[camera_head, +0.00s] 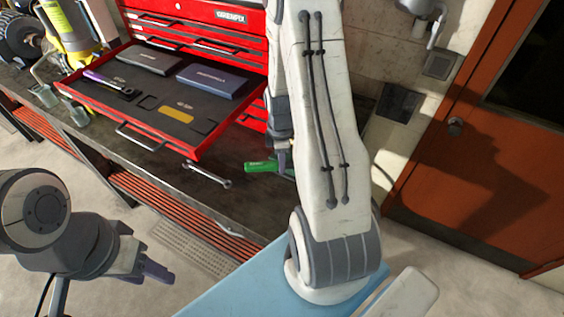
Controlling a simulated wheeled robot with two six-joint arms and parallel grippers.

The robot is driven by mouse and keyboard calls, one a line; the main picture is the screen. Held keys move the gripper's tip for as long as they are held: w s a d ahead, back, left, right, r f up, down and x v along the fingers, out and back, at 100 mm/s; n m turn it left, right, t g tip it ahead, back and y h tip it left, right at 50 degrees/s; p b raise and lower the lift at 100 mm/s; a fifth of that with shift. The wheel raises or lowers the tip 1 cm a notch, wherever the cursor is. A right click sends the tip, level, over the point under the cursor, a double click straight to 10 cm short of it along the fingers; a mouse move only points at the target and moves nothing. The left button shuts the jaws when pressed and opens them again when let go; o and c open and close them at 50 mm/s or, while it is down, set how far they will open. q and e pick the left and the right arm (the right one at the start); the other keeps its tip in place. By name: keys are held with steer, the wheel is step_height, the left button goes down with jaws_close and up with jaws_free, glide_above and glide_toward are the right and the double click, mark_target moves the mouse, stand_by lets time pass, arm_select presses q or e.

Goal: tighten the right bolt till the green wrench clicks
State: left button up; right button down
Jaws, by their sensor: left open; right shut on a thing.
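The green wrench (261,166) shows only as a green handle end, low over the bench at the right of the open drawer. My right gripper (284,162) is shut on it; my own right arm hides the rest of the tool. No bolt can be made out, and the area behind the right arm is hidden. My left gripper (154,271) is open and empty at the lower left, in front of the bench and well apart from the wrench.
A red tool chest (236,46) has an open drawer (196,157) holding a purple-handled tool (104,79) and two dark boxes. A silver wrench (207,174) lies on the workbench (160,172). Machinery stands at the upper left. An orange door (480,150) is at the right.

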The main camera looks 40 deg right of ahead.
steer(key=shift+w, duration=0.1)
steer(key=shift+w+d+m, duration=0.75)
steer(key=shift+w+m, duration=0.05)
steer(key=shift+m, duration=0.2)
steer(key=shift+s+a+n, duration=0.25)
steer(key=shift+s+n, duration=0.05)
steer(key=shift+r+p, duration=0.85)
steer(key=shift+p, duration=0.15)
stand_by(0.5)
steer(key=shift+r+p, duration=0.75)
steer(key=shift+r, duration=0.15)
